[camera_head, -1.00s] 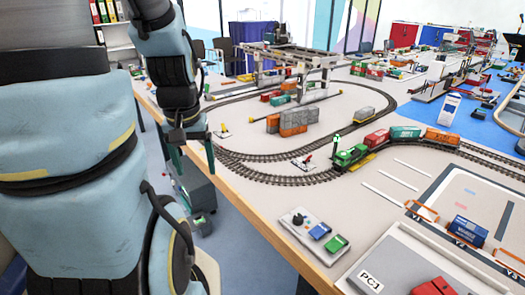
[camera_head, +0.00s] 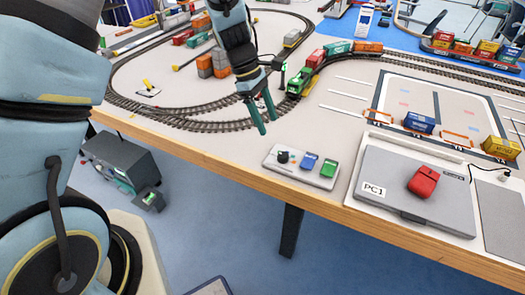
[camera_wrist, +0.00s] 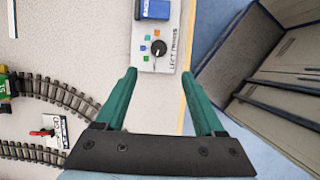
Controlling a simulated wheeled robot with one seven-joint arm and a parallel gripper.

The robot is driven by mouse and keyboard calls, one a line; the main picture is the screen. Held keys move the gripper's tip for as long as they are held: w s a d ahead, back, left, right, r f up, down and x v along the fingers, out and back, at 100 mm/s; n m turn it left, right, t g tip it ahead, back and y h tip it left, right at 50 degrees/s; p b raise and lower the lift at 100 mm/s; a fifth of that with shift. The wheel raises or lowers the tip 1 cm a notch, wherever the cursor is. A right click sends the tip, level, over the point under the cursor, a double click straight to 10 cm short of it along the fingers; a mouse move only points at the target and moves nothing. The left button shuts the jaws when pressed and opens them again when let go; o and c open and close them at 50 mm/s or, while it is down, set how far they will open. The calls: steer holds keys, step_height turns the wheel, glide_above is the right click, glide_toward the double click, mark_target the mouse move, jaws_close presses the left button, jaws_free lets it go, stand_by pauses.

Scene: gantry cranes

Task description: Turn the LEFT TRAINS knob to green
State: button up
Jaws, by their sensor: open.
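The LEFT TRAINS control panel (camera_head: 301,176) is a light grey box at the table's front edge. It carries a black knob (camera_head: 283,156), a blue button (camera_head: 309,162) and a green button (camera_head: 328,168). In the wrist view the knob (camera_wrist: 158,47) is dark and round, with small coloured marks, among them green, orange and blue, beside it. The "LEFT TRAINS" lettering runs along the panel's right side there. My gripper (camera_head: 267,121) has green fingers, open and empty, above the table behind and left of the panel. In the wrist view the knob lies ahead, beyond the fingertips (camera_wrist: 173,75), untouched.
Curved train tracks (camera_head: 187,122) with a green locomotive (camera_head: 299,82) lie behind the panel. The wooden table edge (camera_head: 250,180) runs in front. Bare tabletop surrounds the panel.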

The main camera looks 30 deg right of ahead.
mark_target(283, 155)
steer(key=x, duration=0.3)
steer(key=p+x, duration=0.1)
steer(key=x, duration=0.3)
steer(key=p+x, duration=0.1)
steer(key=x, duration=0.3)
steer(key=shift+s+d+f, duration=0.15)
steer(key=shift+s+d, duration=0.1)
steer(key=shift+d, duration=0.1)
jaws_close()
